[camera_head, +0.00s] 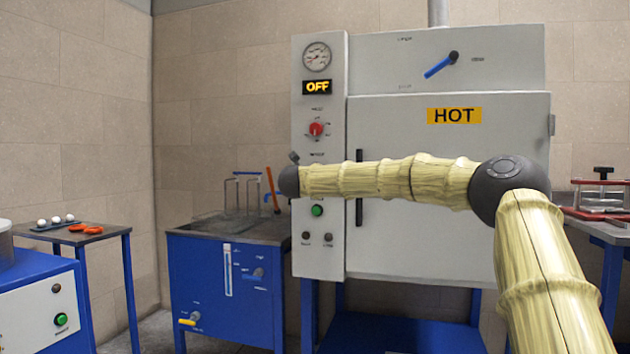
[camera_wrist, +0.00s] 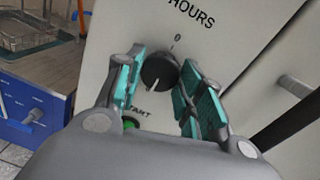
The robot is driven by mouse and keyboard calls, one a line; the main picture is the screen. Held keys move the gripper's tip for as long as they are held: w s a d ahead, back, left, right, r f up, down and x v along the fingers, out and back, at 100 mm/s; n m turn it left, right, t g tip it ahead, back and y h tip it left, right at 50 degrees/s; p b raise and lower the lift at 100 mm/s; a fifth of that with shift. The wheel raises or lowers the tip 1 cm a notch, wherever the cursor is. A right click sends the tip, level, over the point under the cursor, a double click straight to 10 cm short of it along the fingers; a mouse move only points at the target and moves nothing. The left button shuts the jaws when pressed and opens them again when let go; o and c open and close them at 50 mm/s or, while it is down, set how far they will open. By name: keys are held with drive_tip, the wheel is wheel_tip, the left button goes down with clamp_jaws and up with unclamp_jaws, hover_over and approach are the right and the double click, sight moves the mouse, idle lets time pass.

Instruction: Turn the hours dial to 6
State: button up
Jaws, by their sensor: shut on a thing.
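The hours dial (camera_wrist: 158,71) is a round black knob on the pale panel, under the word HOURS and a 0 mark. Its white pointer line shows near the lower edge, pointing down and slightly left, away from the 0. My gripper (camera_wrist: 161,74) has its teal-padded fingers on either side of the dial and is shut on it. The other numbers round the dial are hidden or cannot be read. In the head view my arm covers the dial, and the fingers cannot be made out.
The control panel (camera_head: 304,247) also bears a gauge (camera_head: 317,56), an OFF display (camera_head: 317,87), a red knob (camera_head: 316,129) and a green button (camera_head: 317,210). The oven door (camera_head: 430,240) with its black handle (camera_head: 359,210) is to the right. A blue tank unit (camera_head: 205,290) stands left.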

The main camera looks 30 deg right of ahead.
drive_tip(key=shift+f, duration=0.2)
drive_tip(key=o, duration=1)
drive_tip(key=shift+r, duration=0.1)
drive_tip(key=v, duration=1.2)
